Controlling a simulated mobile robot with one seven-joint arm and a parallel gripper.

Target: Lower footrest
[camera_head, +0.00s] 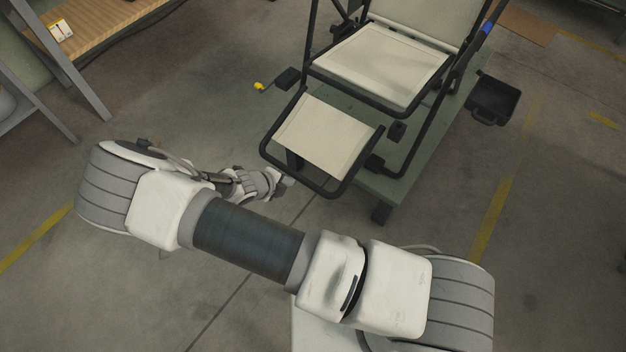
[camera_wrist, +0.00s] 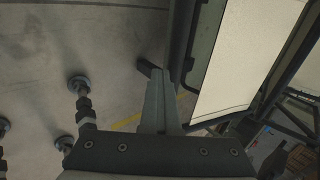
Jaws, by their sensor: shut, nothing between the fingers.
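The footrest (camera_head: 325,138) is a cream panel in a black tube frame. It juts toward me from the front of the lounger's seat (camera_head: 385,65) and sits lower than the seat. My gripper (camera_head: 286,183) is at the footrest's near left corner, partly hidden by my own arm. In the wrist view my gripper's fingers (camera_wrist: 158,78) are together and empty. Their tips are close to a dark frame tube (camera_wrist: 181,40), with the cream footrest panel (camera_wrist: 245,55) to the right. I cannot tell whether the fingers touch the tube.
The lounger stands on a green platform (camera_head: 420,165). A black tray (camera_head: 493,100) lies to its right. A wooden-topped bench (camera_head: 100,35) stands at the upper left. A small yellow item (camera_head: 260,86) shows left of the seat. Open concrete floor lies left of the footrest.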

